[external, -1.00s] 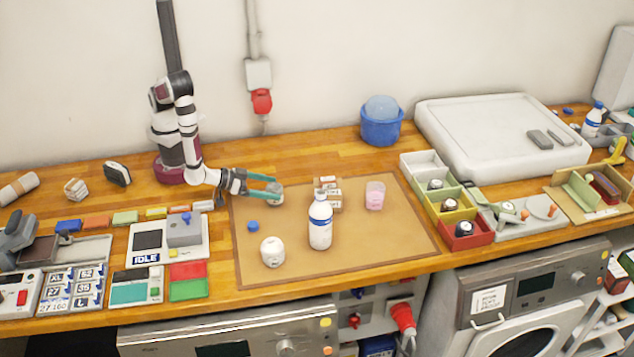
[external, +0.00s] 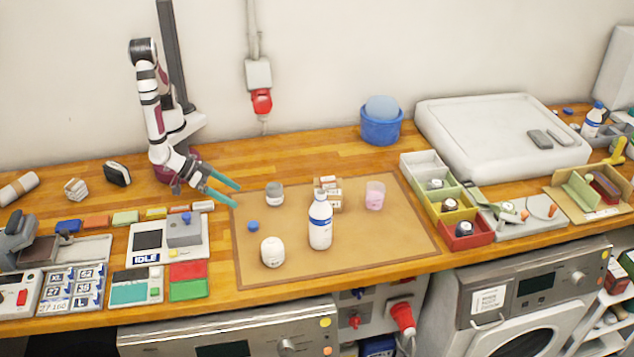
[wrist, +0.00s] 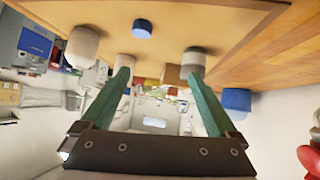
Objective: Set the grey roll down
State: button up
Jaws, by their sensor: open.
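The grey roll (external: 274,195) stands upright on the brown mat (external: 400,240), near its back left part. My gripper (external: 237,196) is open and empty, to the left of the roll and apart from it, over the mat's left edge. In the wrist view the two green fingers (wrist: 159,70) are spread wide. The grey roll (wrist: 193,60) shows there beyond the tip of the right-hand finger, which partly overlaps it.
On the mat are a white roll (external: 272,252), a small blue disc (external: 253,226), a blue-labelled bottle (external: 320,225), a small carton (external: 334,188) and a pink cup (external: 375,195). A grey-and-white device (external: 184,230) stands left of the mat. The mat's right part is clear.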

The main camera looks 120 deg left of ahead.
jog(key=d+r+m+g+h, duration=0.2)
jog(key=d+r+m+h, duration=0.35)
jog(key=h, duration=0.25)
jog(key=s+a+r+m+g, duration=0.1)
jog(key=s+r+m+g, duration=0.2)
jog(key=s+r, duration=0.15)
jog(key=s+a+r+m+g+y, duration=0.2)
jog(key=s+a, duration=0.6)
jog(key=s+a+r+m+g+y, duration=0.2)
jog(key=s+a, duration=0.6)
jog(key=shift+a+m, duration=0.3)
jog(key=shift+m, duration=0.05)
jog(key=shift+s, duration=0.1)
